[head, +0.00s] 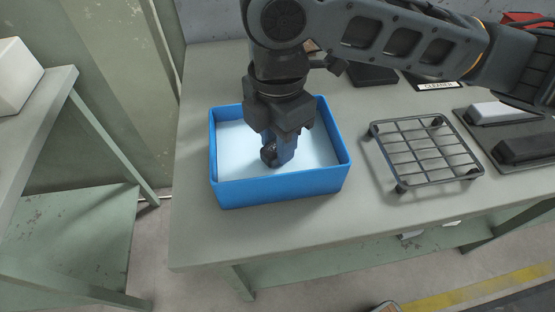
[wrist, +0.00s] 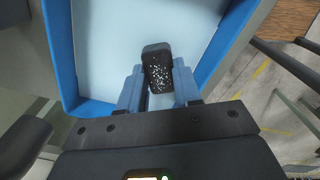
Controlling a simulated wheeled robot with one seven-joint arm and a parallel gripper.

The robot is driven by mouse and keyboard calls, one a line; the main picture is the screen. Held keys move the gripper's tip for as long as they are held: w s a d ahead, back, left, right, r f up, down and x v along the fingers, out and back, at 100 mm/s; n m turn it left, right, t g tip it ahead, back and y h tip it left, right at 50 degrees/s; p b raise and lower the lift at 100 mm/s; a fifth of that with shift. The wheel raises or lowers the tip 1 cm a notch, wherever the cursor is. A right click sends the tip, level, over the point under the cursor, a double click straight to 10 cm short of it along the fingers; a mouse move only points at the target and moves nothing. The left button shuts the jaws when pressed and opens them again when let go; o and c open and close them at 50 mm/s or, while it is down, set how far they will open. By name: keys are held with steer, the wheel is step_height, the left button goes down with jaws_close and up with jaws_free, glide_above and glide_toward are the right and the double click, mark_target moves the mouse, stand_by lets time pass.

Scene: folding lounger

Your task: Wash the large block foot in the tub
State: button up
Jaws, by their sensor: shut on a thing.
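The blue tub (head: 290,187) stands on the table with pale liquid or a pale bottom inside. My gripper (head: 282,153) points down into the tub near its middle. In the wrist view my gripper (wrist: 160,92) is shut on a dark block foot (wrist: 157,66), which has white specks on its face. The foot also shows in the head view (head: 269,153), low inside the tub. I cannot tell whether it touches the bottom. The tub's blue wall (wrist: 62,55) surrounds the foot in the wrist view.
A black wire rack (head: 424,152) stands on the table right of the tub. Farther right, a dark tray (head: 487,146) holds a light block (head: 496,112) and a dark block (head: 524,149). A green side bench (head: 60,85) stands at left.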

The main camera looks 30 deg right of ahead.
steer(key=shift+r+p, duration=1.8)
steer(key=shift+r, duration=0.55)
steer(key=shift+r, duration=0.1)
step_height(320, 180, up, 5)
steer(key=p, duration=0.4)
